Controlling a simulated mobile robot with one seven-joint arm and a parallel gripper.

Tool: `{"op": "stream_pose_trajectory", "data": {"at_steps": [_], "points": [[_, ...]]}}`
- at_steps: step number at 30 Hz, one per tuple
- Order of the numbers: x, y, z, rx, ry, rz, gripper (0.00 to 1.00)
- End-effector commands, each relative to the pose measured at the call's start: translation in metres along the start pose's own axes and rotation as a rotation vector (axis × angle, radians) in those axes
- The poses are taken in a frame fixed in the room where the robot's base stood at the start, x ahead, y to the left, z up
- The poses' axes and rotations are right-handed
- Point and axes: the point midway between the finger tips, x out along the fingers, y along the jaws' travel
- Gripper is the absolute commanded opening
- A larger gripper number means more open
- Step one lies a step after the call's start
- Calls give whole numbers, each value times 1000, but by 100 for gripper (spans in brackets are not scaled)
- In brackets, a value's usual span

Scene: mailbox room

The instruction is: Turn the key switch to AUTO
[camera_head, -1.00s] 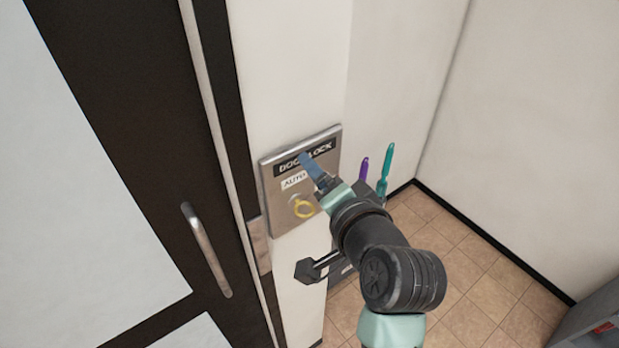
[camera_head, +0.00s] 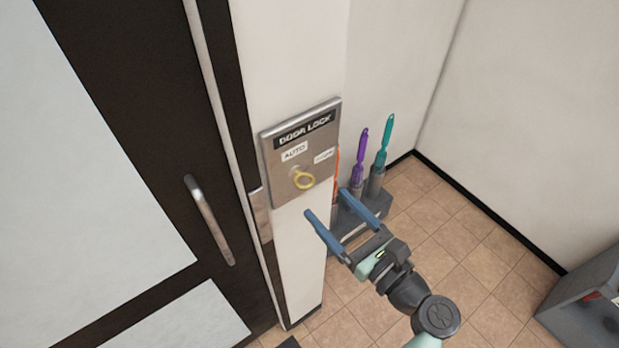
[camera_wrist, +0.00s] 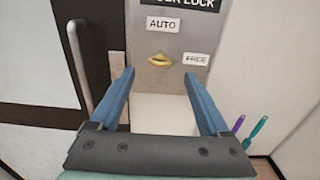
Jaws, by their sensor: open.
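The key switch is a yellow key (camera_head: 304,180) in a metal DOOR LOCK plate (camera_head: 284,187) on the white wall. The plate has an AUTO label (camera_head: 294,152) at upper left and a second label (camera_head: 324,156) at right. In the wrist view the key (camera_wrist: 159,60) lies roughly sideways, below AUTO and left of the second label, which seems to read FREE. My gripper (camera_head: 327,204) is open and empty, with blue fingers spread. It is below and to the right of the key, apart from it. In the wrist view the key shows ahead between the fingertips.
A dark door with a metal handle (camera_head: 209,219) is left of the plate. A purple-handled brush (camera_head: 359,160) and a teal-handled brush (camera_head: 384,145) stand in a grey holder at right. A grey box (camera_head: 590,310) is at lower right. Tiled floor between is clear.

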Motion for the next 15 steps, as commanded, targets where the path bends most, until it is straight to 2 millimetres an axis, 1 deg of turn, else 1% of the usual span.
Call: {"op": "stream_pose_trajectory", "data": {"at_steps": [1,6,10,15], "points": [[12,1,4,1,0,5,80],[44,0,3,-1,0,3,80],[60,0,2,-1,0,1,80],[70,0,1,-3,0,1,80]]}}
